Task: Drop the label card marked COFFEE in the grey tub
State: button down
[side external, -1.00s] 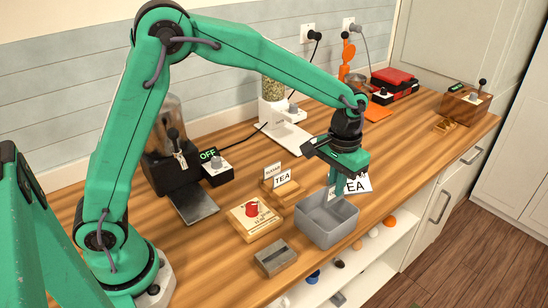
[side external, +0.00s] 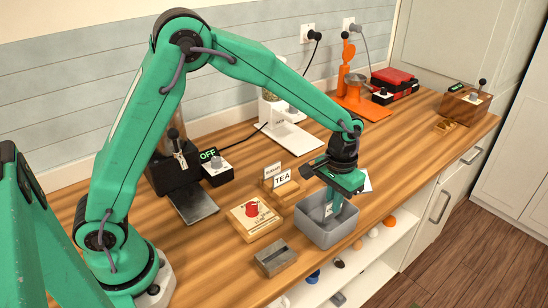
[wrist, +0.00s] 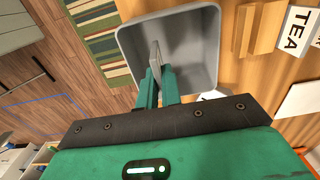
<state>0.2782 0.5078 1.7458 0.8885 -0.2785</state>
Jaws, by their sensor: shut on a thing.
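My gripper (side external: 334,201) points down into the grey tub (side external: 318,238) and is shut on a small pale card (side external: 328,210). The print on the card is too small to read. In the wrist view, my gripper (wrist: 158,85) pinches the card (wrist: 156,55), seen nearly edge-on, inside the grey tub (wrist: 205,60). A card marked TEA (side external: 282,181) and one behind it that seems to read SUGAR (side external: 272,170) stand in a wooden holder left of the tub. The TEA card also shows in the wrist view (wrist: 294,30).
A white sheet (side external: 367,182) is partly hidden behind my gripper. A wooden board with a red knob (side external: 252,212) and a grey-topped block (side external: 275,258) lie left of the tub. The counter's front edge runs close by the tub, above an open shelf.

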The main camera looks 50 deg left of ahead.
jog(key=c, duration=1.5)
grip_release()
jog(key=shift+r, duration=0.1)
jog(key=shift+r, duration=3.85)
jog(key=s+a+r+t, duration=0.3)
jog(key=s+a+r, duration=0.55)
jog(key=s, duration=0.25)
jog(key=s+a+t, duration=0.2)
jog(key=s+a, duration=0.2)
jog(key=s, duration=0.8)
jog(key=shift+a+r+t, duration=0.25)
jog(key=shift+t, duration=0.05)
